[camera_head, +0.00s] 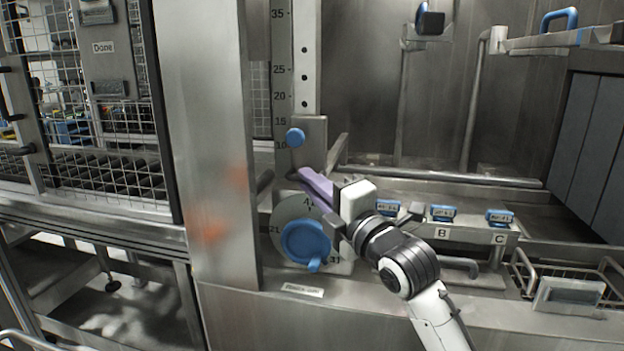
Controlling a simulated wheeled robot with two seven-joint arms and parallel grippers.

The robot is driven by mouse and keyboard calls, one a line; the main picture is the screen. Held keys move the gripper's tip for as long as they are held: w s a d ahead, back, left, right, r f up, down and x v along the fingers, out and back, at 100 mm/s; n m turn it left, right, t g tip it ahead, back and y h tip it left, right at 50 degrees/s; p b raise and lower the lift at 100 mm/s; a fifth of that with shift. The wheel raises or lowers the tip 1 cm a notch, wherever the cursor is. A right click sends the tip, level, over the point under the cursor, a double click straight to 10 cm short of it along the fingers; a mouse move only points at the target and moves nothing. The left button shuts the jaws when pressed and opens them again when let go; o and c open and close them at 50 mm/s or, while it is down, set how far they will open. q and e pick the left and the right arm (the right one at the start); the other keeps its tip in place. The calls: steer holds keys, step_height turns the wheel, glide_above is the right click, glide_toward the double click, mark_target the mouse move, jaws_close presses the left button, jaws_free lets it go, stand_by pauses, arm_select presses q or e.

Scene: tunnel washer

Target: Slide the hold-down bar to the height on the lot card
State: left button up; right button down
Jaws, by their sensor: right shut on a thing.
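A grey slide plate (312,150) with a blue knob (296,137) sits low on an upright scale (281,75) marked from 10 up to 35. The plate stands around the 10 to 15 marks; the exact reading is unclear. A long horizontal bar (440,176) runs right from near the plate. My right gripper (305,178) reaches in from lower right, its purple-tinted fingers shut on a dark handle (292,177) just below the plate. The fingers hide most of that handle. Several small blue-framed cards (443,213) stand right of the gripper, their print too small to read. My left gripper is out of view.
A blue dial knob (306,242) on a numbered disc sits just below my right gripper. A wire basket (565,285) stands at lower right. A steel post (205,150) and a mesh cage (85,160) close off the left.

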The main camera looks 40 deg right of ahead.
steer(key=shift+a+f, duration=0.1)
steer(key=shift+f, duration=0.3)
steer(key=c, duration=1.8)
jaws_free()
steer(key=shift+r, duration=0.1)
steer(key=shift+s, duration=0.1)
steer(key=s+p, duration=0.1)
steer(key=s, duration=0.2)
steer(key=s+p, duration=0.2)
steer(key=s, duration=0.1)
steer(key=s+f+p, duration=0.1)
steer(key=s+p, duration=0.1)
steer(key=s, duration=0.2)
steer(key=shift+a+f, duration=0.1)
steer(key=shift+a, duration=0.2)
